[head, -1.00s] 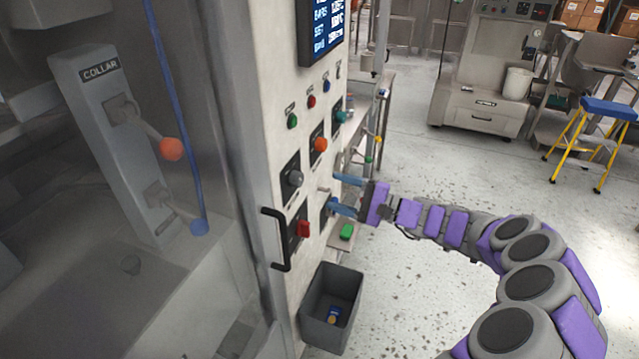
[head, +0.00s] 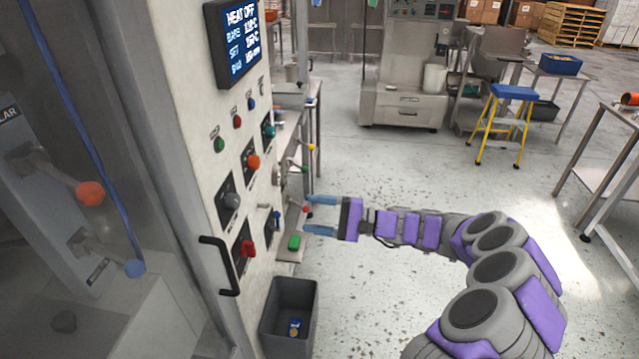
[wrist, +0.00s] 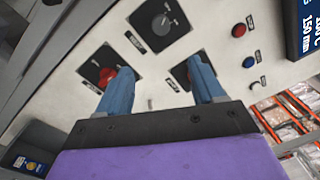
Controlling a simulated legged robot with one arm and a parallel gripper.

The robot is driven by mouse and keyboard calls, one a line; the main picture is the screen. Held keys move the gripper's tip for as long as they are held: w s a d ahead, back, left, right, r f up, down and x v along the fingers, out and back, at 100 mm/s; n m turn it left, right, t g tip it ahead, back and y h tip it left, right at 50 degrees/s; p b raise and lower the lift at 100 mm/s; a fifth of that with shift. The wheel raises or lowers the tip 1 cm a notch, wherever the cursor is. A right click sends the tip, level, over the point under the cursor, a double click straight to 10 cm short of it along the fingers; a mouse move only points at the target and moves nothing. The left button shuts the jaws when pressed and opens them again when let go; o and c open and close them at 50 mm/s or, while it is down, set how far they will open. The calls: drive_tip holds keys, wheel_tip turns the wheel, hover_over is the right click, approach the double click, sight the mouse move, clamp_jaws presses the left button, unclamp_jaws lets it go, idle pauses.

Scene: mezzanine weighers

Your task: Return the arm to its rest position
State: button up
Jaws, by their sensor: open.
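My arm reaches in from the lower right in the head view. My gripper (head: 320,215) is open and empty, with its two blue fingers apart, in front of the control panel (head: 190,130). In the wrist view my gripper (wrist: 160,88) points at the panel face. One finger overlaps the red switch (wrist: 106,76) there. The other partly hides a second black-plated switch. In the head view the fingers look clear of the panel, and the red switch (head: 247,248) and a grey knob (head: 232,201) show to their left.
A dark bin (head: 289,310) stands below the panel, with a small blue-and-yellow item in it. A screen (head: 232,42) reads "HEAT OFF". A blue-topped yellow step stool (head: 513,92) and a table (head: 610,175) stand to the right. Open speckled floor lies between.

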drive_tip(key=s+a+r+n+g+h, duration=0.2)
drive_tip(key=s+r+n+g+h, duration=0.15)
drive_tip(key=s, duration=0.75)
drive_tip(key=s+a+r+n+g+h, duration=0.2)
drive_tip(key=s+r+n+g+h, duration=0.15)
drive_tip(key=s, duration=0.75)
drive_tip(key=s+d+f+t+h, duration=0.1)
drive_tip(key=s+d+f+h, duration=0.1)
drive_tip(key=s+d, duration=0.4)
drive_tip(key=s+d+f+t+h, duration=0.1)
drive_tip(key=s+d+f+h, duration=0.1)
drive_tip(key=s+d+h, duration=0.3)
drive_tip(key=s+d+f+t+h, duration=0.1)
drive_tip(key=s+d+h, duration=0.3)
drive_tip(key=s+d, duration=0.4)
drive_tip(key=d+f, duration=0.1)
drive_tip(key=d, duration=0.2)
drive_tip(key=shift+d+f+m, duration=0.2)
drive_tip(key=shift+f+m, duration=0.2)
drive_tip(key=shift+c, duration=0.3)
